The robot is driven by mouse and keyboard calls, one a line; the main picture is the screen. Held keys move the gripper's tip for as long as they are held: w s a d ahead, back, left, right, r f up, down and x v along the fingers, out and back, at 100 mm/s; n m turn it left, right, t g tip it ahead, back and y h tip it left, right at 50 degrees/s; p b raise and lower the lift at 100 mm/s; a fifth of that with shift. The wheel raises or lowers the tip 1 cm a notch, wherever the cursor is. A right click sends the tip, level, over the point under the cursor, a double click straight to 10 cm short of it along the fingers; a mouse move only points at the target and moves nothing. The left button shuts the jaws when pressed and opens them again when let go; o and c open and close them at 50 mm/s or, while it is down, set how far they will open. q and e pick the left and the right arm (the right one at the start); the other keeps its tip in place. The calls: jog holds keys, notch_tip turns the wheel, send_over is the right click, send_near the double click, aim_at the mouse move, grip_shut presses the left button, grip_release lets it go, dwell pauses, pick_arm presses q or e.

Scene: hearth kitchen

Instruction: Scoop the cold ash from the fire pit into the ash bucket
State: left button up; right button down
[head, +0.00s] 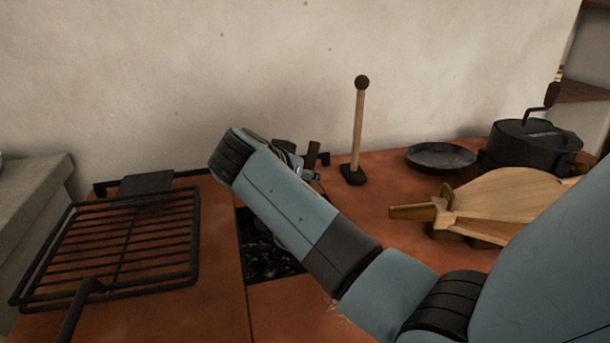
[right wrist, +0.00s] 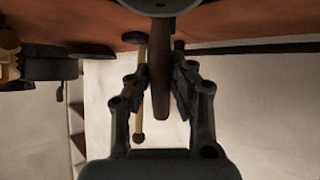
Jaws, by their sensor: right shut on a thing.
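My right arm reaches over the fire pit (head: 262,262), a dark rectangular opening with black and grey lumps inside, partly covered by the arm. My right gripper (right wrist: 160,78) is shut on a dark brown handle (right wrist: 160,100), which runs between its fingers. The handle leads to a grey rounded metal part (right wrist: 160,5) at the top edge of the right wrist view, which is cut off; it looks like a scoop. In the head view the gripper is mostly hidden behind my forearm. I cannot make out the ash bucket. My left gripper is not in view.
A black grill grate (head: 120,242) lies left of the pit. Wooden bellows (head: 505,200) lie at right. A wall closes the back.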

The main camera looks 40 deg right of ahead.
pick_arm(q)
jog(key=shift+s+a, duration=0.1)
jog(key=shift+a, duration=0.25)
pick_arm(e)
jog(key=shift+s+a, duration=0.15)
jog(key=shift+a, duration=0.25)
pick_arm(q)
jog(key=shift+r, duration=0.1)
pick_arm(e)
jog(key=shift+r, duration=0.1)
